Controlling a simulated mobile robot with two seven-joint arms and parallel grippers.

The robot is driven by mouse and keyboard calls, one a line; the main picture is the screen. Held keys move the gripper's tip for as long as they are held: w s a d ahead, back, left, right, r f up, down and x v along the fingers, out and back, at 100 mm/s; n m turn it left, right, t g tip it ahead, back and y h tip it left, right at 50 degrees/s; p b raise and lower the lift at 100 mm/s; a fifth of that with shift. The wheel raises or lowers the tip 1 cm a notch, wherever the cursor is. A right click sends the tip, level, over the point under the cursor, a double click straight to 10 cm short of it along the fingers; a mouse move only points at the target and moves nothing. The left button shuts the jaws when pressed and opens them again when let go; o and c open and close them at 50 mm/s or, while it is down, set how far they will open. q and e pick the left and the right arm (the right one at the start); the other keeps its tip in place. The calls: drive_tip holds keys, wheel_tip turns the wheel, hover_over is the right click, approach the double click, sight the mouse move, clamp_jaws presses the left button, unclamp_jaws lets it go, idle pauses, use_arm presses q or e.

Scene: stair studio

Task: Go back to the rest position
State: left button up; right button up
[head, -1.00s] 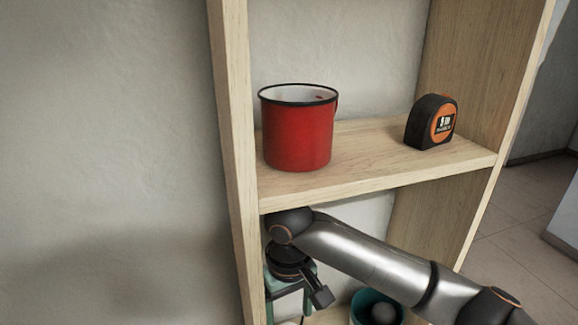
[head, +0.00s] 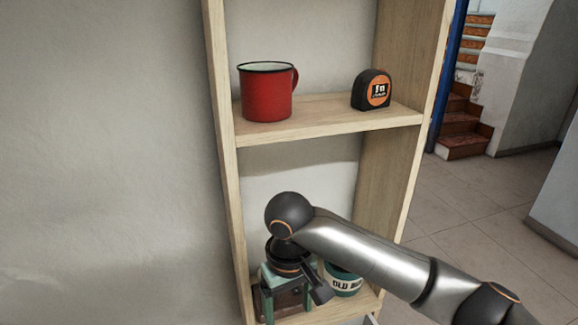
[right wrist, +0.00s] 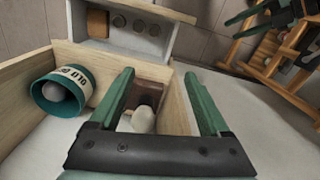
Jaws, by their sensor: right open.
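My right gripper (head: 287,308) reaches down into the lower shelf bay in the head view. Its two green fingers are spread apart in the right wrist view (right wrist: 159,76). A brown, box-like thing (right wrist: 150,96) and a rounded whitish thing (right wrist: 143,119) show between the fingers. I cannot tell if the fingers touch either one. My right arm comes in from the lower right of the head view. My left gripper is not in view.
The wooden shelf unit (head: 330,128) holds a red mug (head: 267,94) and a black-orange tape measure (head: 372,91) above. A teal can (head: 343,281) stands close beside my right gripper; the wrist view shows a ball in it. Open floor (head: 470,205) lies right.

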drive_tip(key=w+d+f+m+h, duration=0.1)
drive_tip(key=w+d+m, duration=0.15)
drive_tip(key=d, duration=0.55)
drive_tip(key=w+d+f+m+h, duration=0.1)
drive_tip(key=w+d, duration=0.2)
drive_tip(key=d, duration=0.5)
drive_tip(key=s+d+r+m+g+h, duration=0.1)
drive_tip(key=s+d+m, duration=0.15)
drive_tip(key=d, duration=1.05)
drive_tip(key=s+d+m, duration=0.1)
drive_tip(key=d+m, duration=0.2)
drive_tip(key=d, duration=1)
drive_tip(key=s+a+f+n+t+y, duration=0.1)
drive_tip(key=a+f+n+t, duration=0.15)
drive_tip(key=f, duration=0.65)
drive_tip(key=s+a+f+n+t, duration=0.1)
drive_tip(key=f+n+t, duration=0.15)
drive_tip(key=f, duration=0.65)
drive_tip(key=s+a+f+n+t+y, duration=0.1)
drive_tip(key=s+f+n+t, duration=0.1)
drive_tip(key=s+n, duration=0.4)
drive_tip(key=s+a+f+n+t+y, duration=0.1)
drive_tip(key=s+f+n+t+y, duration=0.15)
drive_tip(key=s, duration=0.55)
drive_tip(key=s+a+f+m, duration=0.1)
drive_tip(key=a+m, duration=0.7)
drive_tip(key=a, duration=1.1)
drive_tip(key=shift+a+f+t+y, duration=0.35)
drive_tip(key=shift+f+t+y, duration=0.1)
drive_tip(key=shift+f, duration=0.3)
